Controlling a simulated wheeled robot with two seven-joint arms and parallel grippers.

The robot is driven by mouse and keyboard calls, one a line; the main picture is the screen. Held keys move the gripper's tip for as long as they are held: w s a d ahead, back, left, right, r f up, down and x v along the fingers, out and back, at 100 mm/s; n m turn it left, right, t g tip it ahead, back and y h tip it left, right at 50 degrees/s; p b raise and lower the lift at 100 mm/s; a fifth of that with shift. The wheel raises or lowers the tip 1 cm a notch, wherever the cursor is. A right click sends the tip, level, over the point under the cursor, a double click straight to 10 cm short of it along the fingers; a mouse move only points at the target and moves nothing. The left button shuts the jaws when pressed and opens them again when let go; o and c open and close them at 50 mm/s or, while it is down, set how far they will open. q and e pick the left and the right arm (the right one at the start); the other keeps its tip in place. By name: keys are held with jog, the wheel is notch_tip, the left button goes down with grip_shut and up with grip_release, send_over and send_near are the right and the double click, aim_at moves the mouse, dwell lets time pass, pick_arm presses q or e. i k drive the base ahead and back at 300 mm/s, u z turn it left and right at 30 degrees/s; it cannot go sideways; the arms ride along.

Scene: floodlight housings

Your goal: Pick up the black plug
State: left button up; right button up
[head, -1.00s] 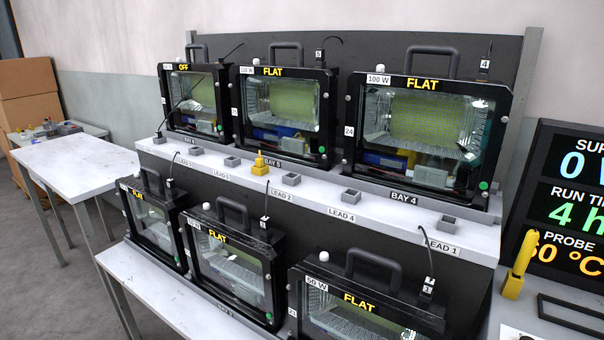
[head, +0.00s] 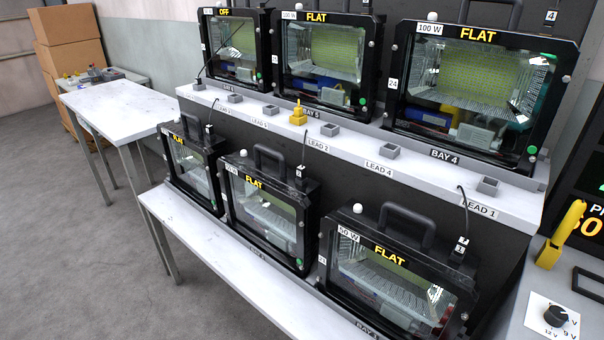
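No gripper of mine is in view. Several black plugs or connectors stand on the lamp housings, so I cannot tell which one is meant. A black plug labelled 2 (head: 299,174) sits upright on the middle lower housing, with a thin black lead rising from it. Another black plug with white tags (head: 459,248) sits on the right lower housing, also with a lead. Part of a black plug tagged 4 (head: 549,20) shows at the top right. The lower housings (head: 265,214) and upper housings (head: 478,90) are black with glass fronts.
The white shelf (head: 350,150) carries grey sockets (head: 390,150) and a yellow block-like piece (head: 298,114). A white bench (head: 215,255) runs in front. A side table (head: 120,100) and cardboard boxes (head: 70,50) stand at left. A yellow tool (head: 561,235) and dial (head: 556,316) are right. Floor at lower left is clear.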

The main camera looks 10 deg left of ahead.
aim_at(301, 172)
jog(key=u, duration=2.05)
jog(key=i, duration=3.25)
jog(key=z, duration=3.15)
